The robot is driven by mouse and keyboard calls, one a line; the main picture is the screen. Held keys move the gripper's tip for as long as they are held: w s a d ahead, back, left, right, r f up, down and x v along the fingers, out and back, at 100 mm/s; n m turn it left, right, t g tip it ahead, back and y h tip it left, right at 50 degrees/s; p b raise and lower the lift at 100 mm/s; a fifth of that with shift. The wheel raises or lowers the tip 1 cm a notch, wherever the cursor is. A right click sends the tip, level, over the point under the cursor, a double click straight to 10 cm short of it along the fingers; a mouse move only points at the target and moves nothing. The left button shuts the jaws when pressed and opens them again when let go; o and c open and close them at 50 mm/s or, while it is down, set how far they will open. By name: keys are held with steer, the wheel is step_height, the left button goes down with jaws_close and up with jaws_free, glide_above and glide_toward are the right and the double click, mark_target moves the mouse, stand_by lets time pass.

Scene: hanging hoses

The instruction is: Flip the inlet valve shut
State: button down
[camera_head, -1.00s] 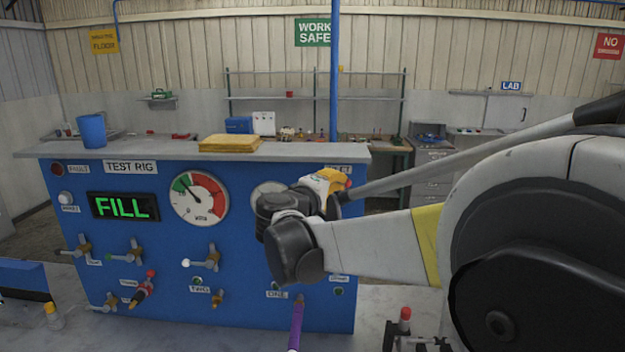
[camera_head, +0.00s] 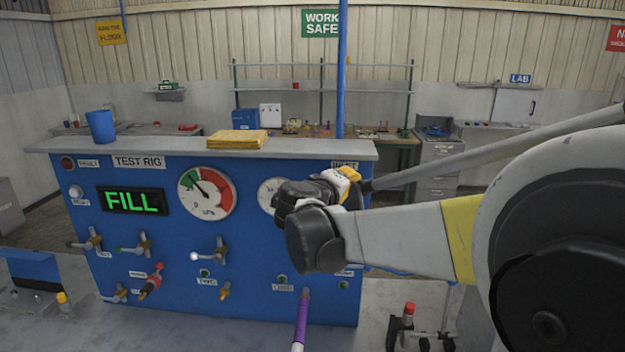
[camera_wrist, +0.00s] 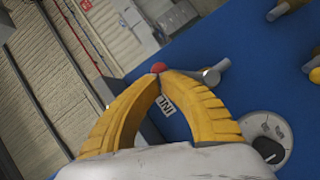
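The inlet valve shows in the wrist view as a red knob (camera_wrist: 158,68) and a grey stub (camera_wrist: 212,76) on the blue panel, beside a partly hidden label (camera_wrist: 166,105) reading "INL". In the head view my gripper (camera_head: 347,186) is at the panel's upper right, below the partly covered inlet label (camera_head: 345,165), and hides the valve. In the wrist view the yellow fingers (camera_wrist: 160,76) meet at their tips, right at the red knob. I cannot tell whether they touch it. The right finger covers the space between knob and stub.
The blue test rig panel (camera_head: 120,300) carries several other valves, a large gauge (camera_head: 207,193), and a display (camera_head: 133,201) reading "FILL". A second gauge (camera_head: 268,194) is partly behind my wrist. A purple hose (camera_head: 301,320) hangs below. A blue cup (camera_head: 100,126) and yellow stack (camera_head: 236,139) stand on top.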

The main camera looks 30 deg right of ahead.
steer(key=shift+s+d+f+m+y+p, duration=0.3)
steer(key=shift+d+m+y+p, duration=0.15)
steer(key=shift+m, duration=0.15)
steer(key=shift+s+d+f+m+y+p, duration=0.2)
steer(key=shift+d+f+m+y+p, duration=0.1)
steer(key=shift+m+y, duration=0.25)
stand_by(0.4)
steer(key=shift+s+d+f+m+t+y, duration=0.2)
steer(key=shift+f+m+y, duration=0.1)
steer(key=shift+m, duration=0.2)
steer(key=shift+s+d+f+m+t+y, duration=0.1)
steer(key=shift+d+f+m+y, duration=0.15)
steer(key=shift+m, duration=0.2)
stand_by(0.5)
steer(key=shift+s+d+f, duration=0.1)
steer(key=shift+d+f, duration=0.05)
steer(key=shift+f, duration=0.35)
stand_by(1.1)
steer(key=shift+r, duration=0.1)
